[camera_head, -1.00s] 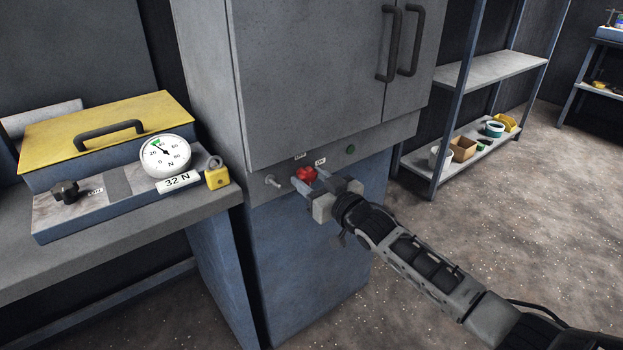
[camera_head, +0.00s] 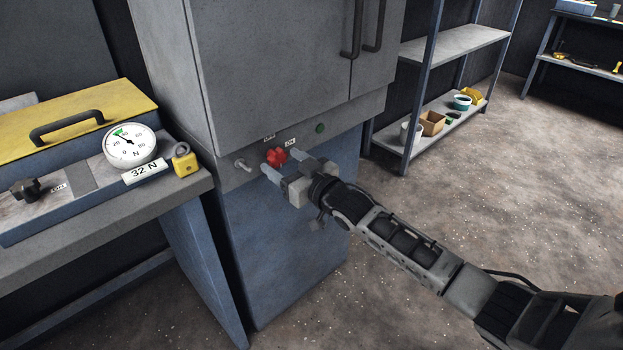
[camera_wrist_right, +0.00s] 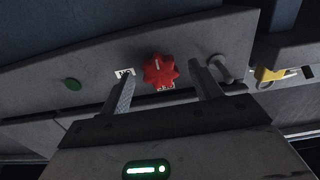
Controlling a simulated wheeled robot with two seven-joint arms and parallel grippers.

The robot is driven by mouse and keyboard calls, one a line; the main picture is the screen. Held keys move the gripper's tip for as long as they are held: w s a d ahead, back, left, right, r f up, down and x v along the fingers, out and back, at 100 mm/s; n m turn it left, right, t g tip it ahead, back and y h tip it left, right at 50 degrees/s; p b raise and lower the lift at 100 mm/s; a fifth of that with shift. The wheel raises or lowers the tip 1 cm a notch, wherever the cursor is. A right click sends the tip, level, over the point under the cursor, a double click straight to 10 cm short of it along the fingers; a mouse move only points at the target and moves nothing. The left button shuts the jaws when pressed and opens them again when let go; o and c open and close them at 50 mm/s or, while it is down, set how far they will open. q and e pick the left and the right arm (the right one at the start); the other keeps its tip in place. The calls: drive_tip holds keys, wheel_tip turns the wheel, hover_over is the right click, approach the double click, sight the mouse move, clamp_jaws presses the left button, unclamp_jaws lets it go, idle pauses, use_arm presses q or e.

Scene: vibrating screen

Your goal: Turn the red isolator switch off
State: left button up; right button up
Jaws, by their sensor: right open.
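The red isolator switch (camera_head: 275,157) is a lobed red knob on the grey cabinet's lower front panel. Small labels sit by it, one (camera_head: 290,142) to its right and one above it. My right gripper (camera_head: 283,167) is open, its fingertips close to the panel and just below the knob in the head view. In the right wrist view the knob (camera_wrist_right: 160,70) shows between and beyond the two open fingers (camera_wrist_right: 162,84). I cannot tell whether a finger touches it. My left gripper is not in view.
A metal toggle (camera_head: 242,165) is left of the knob and a green button (camera_head: 320,128) right. A bench at left carries a yellow-lidded box (camera_head: 75,118), a dial gauge (camera_head: 130,146) and a yellow padlock (camera_head: 185,160). Shelving (camera_head: 440,125) stands at right; floor there is clear.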

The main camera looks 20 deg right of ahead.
drive_tip(key=v, duration=1.4)
drive_tip(key=shift+s+d+p, duration=0.15)
drive_tip(key=shift+s+p, duration=0.2)
drive_tip(key=shift+p, duration=0.05)
drive_tip(key=s+a+f+g+h, duration=0.1)
drive_tip(key=s+a+f+g, duration=0.1)
drive_tip(key=s, duration=0.4)
drive_tip(key=s+a+f+m+g+h+p, duration=0.1)
drive_tip(key=s+a+f+g, duration=0.1)
drive_tip(key=s+a+f, duration=0.2)
drive_tip(key=s+a+f+m+g+p, duration=0.1)
drive_tip(key=s+a+f, duration=0.3)
drive_tip(key=s, duration=0.4)
drive_tip(key=shift+f+g+h, duration=0.4)
drive_tip(key=shift+f+g, duration=0.25)
drive_tip(key=shift+g, duration=0.05)
